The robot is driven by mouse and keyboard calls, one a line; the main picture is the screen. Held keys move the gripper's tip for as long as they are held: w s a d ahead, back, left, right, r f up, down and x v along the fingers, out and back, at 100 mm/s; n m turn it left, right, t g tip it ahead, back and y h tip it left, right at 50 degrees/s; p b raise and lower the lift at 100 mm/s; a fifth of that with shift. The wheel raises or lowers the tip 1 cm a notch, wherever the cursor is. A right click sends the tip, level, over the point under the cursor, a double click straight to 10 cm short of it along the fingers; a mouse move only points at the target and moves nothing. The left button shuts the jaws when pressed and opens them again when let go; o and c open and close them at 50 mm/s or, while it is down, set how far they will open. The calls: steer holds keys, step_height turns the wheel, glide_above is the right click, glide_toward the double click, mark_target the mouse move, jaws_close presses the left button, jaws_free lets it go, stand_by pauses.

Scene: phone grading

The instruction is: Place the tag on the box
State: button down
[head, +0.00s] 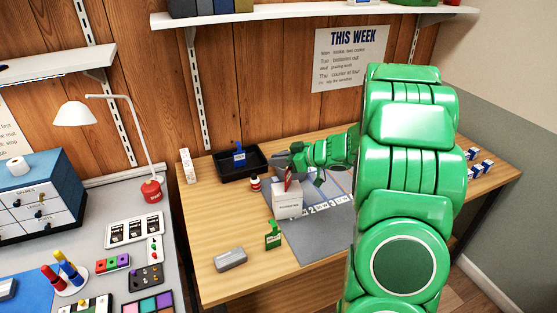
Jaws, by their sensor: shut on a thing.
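A white box (287,205) with small dark print on its front stands on the grey mat (305,245) in the middle of the wooden table. My gripper (287,166) reaches in from the right and is just above the box, shut on a red tag (289,179). The tag is upright or slightly tilted at the top of the box; I cannot tell whether it touches it. A green tag (273,239) stands in front of the box. A blue tag (239,153) stands in the black tray (222,168) behind. My green arm hides the right part of the mat.
A small red-and-white bottle (255,184) stands close to the box's left. A grey block (230,259) lies near the table's front left. A white strip (187,166) stands at the back left. Small blue-and-white boxes (480,160) sit at the far right. Bare wood shows left of the mat.

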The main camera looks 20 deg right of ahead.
steer(key=shift+f, duration=0.15)
steer(key=c, duration=1.1)
jaws_free()
steer(key=shift+o, duration=0.2)
steer(key=v, duration=1.2)
